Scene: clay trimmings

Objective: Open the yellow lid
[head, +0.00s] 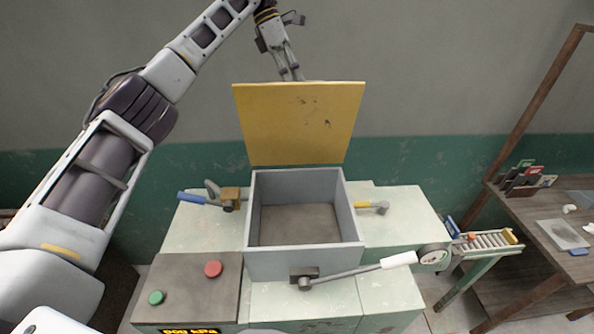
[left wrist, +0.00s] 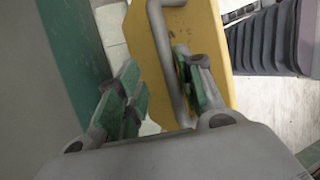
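The yellow lid (head: 300,122) stands raised, nearly upright, at the back edge of the grey box (head: 350,205), whose inside is exposed. My left gripper (head: 291,76) is at the lid's top edge, reaching down from above, and its tips are partly hidden there. In the left wrist view the lid (left wrist: 205,30) carries a grey bar handle (left wrist: 164,55). The left gripper's green-padded fingers (left wrist: 158,92) are apart, with the handle between them, closer to the right finger. I cannot tell whether it touches. My right gripper is not in view.
The pale green machine has a white-tipped lever (head: 397,260) in front, a blue-handled lever (head: 190,198) at left, and red (head: 213,269) and green (head: 156,297) buttons. A roller conveyor (head: 488,241) and wooden table (head: 540,225) stand at right. The wall is close behind.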

